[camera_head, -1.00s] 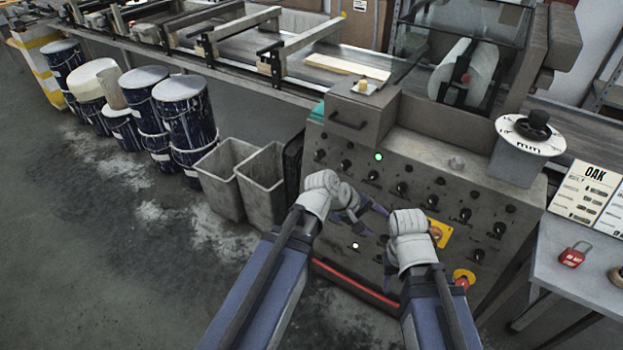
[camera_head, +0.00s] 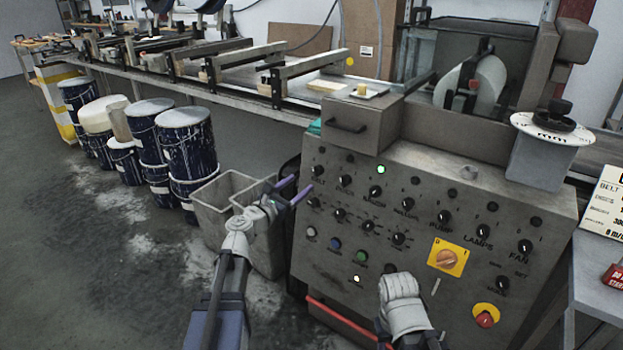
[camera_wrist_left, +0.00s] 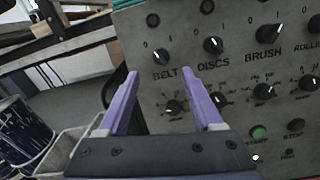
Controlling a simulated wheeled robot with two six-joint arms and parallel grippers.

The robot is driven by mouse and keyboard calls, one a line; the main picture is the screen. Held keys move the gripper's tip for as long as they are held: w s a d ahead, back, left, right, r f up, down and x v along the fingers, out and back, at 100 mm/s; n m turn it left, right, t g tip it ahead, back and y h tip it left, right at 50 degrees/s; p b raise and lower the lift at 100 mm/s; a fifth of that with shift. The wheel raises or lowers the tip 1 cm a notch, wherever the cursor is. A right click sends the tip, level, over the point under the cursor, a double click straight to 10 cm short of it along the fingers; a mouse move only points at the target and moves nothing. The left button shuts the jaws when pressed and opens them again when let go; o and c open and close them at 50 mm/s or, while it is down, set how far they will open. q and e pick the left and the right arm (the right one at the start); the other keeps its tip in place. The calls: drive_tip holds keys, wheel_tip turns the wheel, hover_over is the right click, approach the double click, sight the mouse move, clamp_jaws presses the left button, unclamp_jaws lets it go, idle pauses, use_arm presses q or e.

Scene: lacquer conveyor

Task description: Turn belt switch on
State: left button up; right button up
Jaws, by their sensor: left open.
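The belt switch is a small black knob (camera_head: 318,170) at the upper left of the grey control panel (camera_head: 340,215). In the left wrist view the knob (camera_wrist_left: 162,56) sits above the label BELT, with 0 and 1 marked above it; I cannot tell its setting for sure. My left gripper (camera_head: 298,188) is open and empty just left of the panel, below the knob. In the left wrist view its purple fingers (camera_wrist_left: 160,74) point toward the panel, with the knob between and beyond the tips, apart from them. My right wrist is low before the panel; its fingers are hidden.
Close to the belt switch are the DISCS knob (camera_wrist_left: 213,45) and a lower knob (camera_wrist_left: 173,107). A green lamp (camera_head: 380,169) is lit. Grey bins (camera_head: 222,195) stand left of the panel.

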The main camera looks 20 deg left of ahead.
sight(314, 173)
use_arm(q)
drive_tip(key=x, duration=0.7)
drive_tip(key=shift+w+d, duration=0.15)
drive_tip(key=shift+w, duration=0.15)
drive_tip(key=shift+c, duration=0.3)
clamp_jaws()
